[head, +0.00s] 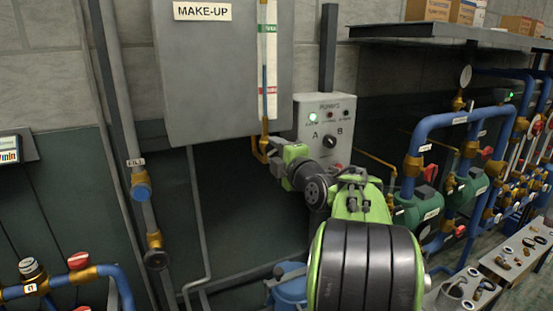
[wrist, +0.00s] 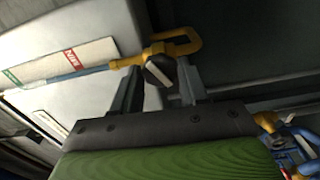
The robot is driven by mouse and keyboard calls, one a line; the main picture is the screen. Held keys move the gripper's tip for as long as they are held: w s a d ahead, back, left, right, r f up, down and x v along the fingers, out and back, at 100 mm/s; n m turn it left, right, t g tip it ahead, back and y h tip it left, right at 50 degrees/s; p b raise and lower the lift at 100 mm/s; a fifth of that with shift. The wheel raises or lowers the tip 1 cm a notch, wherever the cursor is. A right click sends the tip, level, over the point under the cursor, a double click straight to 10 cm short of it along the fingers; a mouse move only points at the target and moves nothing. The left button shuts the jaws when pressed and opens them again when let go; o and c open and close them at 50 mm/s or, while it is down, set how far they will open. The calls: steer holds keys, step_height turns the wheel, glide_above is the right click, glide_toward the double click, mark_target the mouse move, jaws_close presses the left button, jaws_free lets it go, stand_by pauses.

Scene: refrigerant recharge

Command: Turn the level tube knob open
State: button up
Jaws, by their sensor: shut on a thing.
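The level tube knob (wrist: 158,70) is black with a white bar and sits on a brass valve at the bottom of the level tube. My gripper (wrist: 160,76) has one finger on each side of it and is shut on it. The white bar is tilted in the wrist view. In the head view, my gripper (head: 271,150) reaches the brass fitting below the level tube (head: 264,75), and the knob is hidden. The tube holds blue liquid, with a green mark above and a red MIN mark (wrist: 71,60) lower down.
The grey MAKE-UP tank (head: 215,80) is on the wall behind the tube. A pump panel (head: 325,125) with lamps and an A/B selector is close on the right. Blue pipes with green pumps (head: 425,210) stand further right. A grey pipe runs down the left.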

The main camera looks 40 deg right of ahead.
steer(key=shift+f+n+b, duration=0.25)
steer(key=shift+n+b, duration=1.25)
steer(key=shift+b, duration=0.75)
steer(key=shift+r, duration=0.1)
steer(key=shift+n+b, duration=0.3)
steer(key=shift+b, duration=0.1)
steer(key=shift+n+b, duration=0.5)
steer(key=shift+b, duration=0.2)
steer(key=n+b, duration=0.2)
steer(key=b, duration=0.1)
steer(key=shift+n, duration=0.3)
steer(key=shift+n+b, duration=0.35)
steer(key=shift+n, duration=0.05)
